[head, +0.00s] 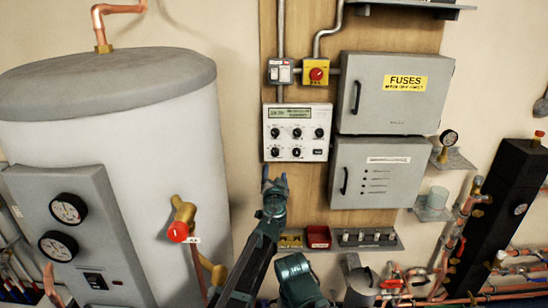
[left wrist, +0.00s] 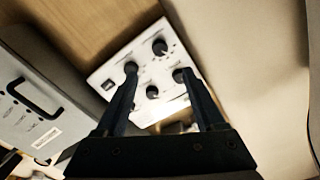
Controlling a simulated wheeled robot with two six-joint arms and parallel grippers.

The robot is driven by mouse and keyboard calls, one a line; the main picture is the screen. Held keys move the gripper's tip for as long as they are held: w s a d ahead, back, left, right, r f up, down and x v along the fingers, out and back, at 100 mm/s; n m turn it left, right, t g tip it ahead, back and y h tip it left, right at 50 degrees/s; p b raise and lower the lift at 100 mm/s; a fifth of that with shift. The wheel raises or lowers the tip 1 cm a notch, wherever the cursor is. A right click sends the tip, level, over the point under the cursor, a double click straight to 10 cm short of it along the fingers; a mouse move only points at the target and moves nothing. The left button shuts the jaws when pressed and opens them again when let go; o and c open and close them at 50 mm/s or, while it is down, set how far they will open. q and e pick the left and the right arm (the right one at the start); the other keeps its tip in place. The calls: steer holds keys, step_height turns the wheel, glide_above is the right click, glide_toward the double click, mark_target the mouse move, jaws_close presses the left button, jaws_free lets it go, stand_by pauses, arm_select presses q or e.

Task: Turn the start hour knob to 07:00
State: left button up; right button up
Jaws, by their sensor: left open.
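The white timer panel (head: 268,112) hangs on the wooden board, with a small green display (head: 290,113) and two rows of black knobs. Its labels are too small to read, so I cannot tell which knob sets the start hour. My left gripper (head: 275,180) is just below the panel's lower left in the head view. In the left wrist view the panel (left wrist: 118,64) is seen rotated. There the left gripper (left wrist: 160,77) has its two dark fingers apart, with a knob (left wrist: 153,91) showing between them; contact cannot be told.
A grey fuse cabinet (head: 395,110) and a lower grey box (head: 400,185) stand right of the panel. A yellow box with a red knob (head: 316,75) is above it. A large white tank (head: 150,120) with a red-tipped valve (head: 178,232) stands left. A shelf (head: 365,247) is below.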

mark_target(275, 154)
arm_select(q)
steer(key=w, duration=1.2)
steer(key=shift+w, duration=0.35)
jaws_close()
